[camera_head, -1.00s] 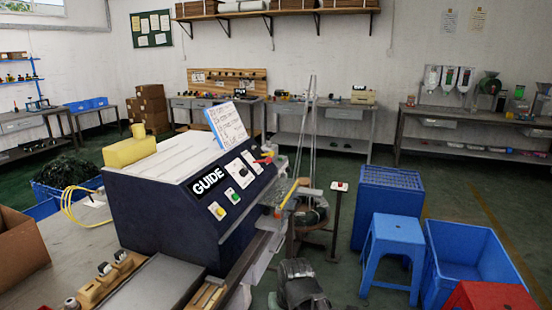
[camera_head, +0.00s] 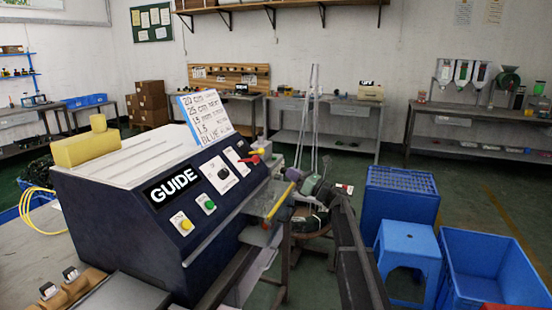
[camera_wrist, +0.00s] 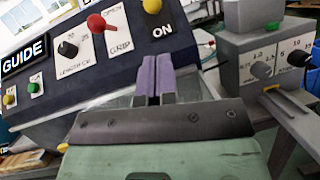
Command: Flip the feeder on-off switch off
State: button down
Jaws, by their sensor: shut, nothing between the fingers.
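The navy machine marked GUIDE (camera_head: 120,240) fills the left of the head view. Its panel also shows in the wrist view (camera_wrist: 110,60), with a black length knob (camera_wrist: 68,49), a red grip lever (camera_wrist: 97,23) and a yellow knob (camera_wrist: 152,6) above the word ON. No label reading feeder is legible, so I cannot tell which control is the feeder switch. My gripper (camera_wrist: 157,57) has its purple fingers together and empty, in front of the panel's right end below ON. In the head view my gripper (camera_head: 295,174) is right of the panel, apart from the knobs.
A grey box with a dial (camera_wrist: 262,70) stands right of my gripper in the wrist view. Blue crates (camera_head: 490,260) and a blue stool (camera_head: 408,250) stand on the floor at right. A white handwritten board (camera_head: 205,115) stands on the machine.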

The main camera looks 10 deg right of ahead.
jog(key=p, duration=0.3)
send_near(257, 152)
jog(key=w+a, duration=0.2)
jog(key=shift+w+a+r, duration=0.15)
jog(key=shift+w+a, duration=0.15)
jog(key=shift+w, duration=0.1)
jog(key=shift+w+a+r, duration=0.1)
jog(key=shift+w+a, duration=0.3)
jog(key=shift+a, duration=0.15)
